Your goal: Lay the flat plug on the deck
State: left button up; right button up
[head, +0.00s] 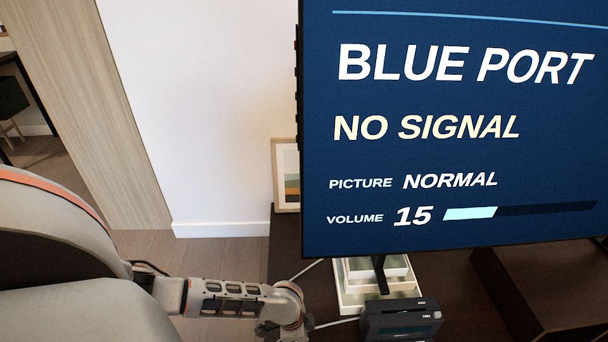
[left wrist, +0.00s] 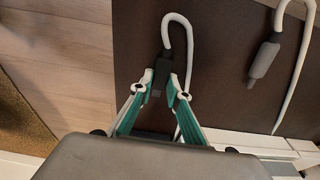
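In the left wrist view, a slim dark plug (left wrist: 163,68) on a looped white cable sits between the fingertips of my left gripper (left wrist: 160,80). The fingers are drawn close together on either side of it. I cannot tell whether both pads press on it. A larger grey plug (left wrist: 264,58) on another white cable lies to the right on the dark cabinet top. I cannot tell for sure which plug is the flat one. A small black box (head: 402,320), perhaps the deck, stands below the screen in the head view. My right gripper is not in view.
A large screen (head: 450,225) reading "BLUE PORT, NO SIGNAL" stands over the dark cabinet (head: 288,245) on a pale stepped base (head: 350,290). A framed picture (head: 286,175) leans behind its left edge. White cables cross the cabinet. Wood floor (head: 215,255) lies to the left.

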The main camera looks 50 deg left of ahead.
pick_arm(q)
jog(key=o, duration=0.4)
jog(key=shift+c, duration=0.2)
jog(key=shift+r, duration=0.1)
jog(key=shift+r, duration=0.35)
jog(key=r+p, duration=0.1)
jog(key=r, duration=0.2)
jog(key=shift+w+a+p, duration=0.2)
jog(key=shift+p, duration=0.2)
notch_tip(320, 180, up, 2)
jog(key=shift+a+r+p, duration=0.1)
jog(key=shift+p, duration=0.4)
notch_tip(320, 180, up, 6)
jog(key=s+p, duration=0.2)
jog(key=p, duration=0.1)
jog(key=shift+a, duration=0.4)
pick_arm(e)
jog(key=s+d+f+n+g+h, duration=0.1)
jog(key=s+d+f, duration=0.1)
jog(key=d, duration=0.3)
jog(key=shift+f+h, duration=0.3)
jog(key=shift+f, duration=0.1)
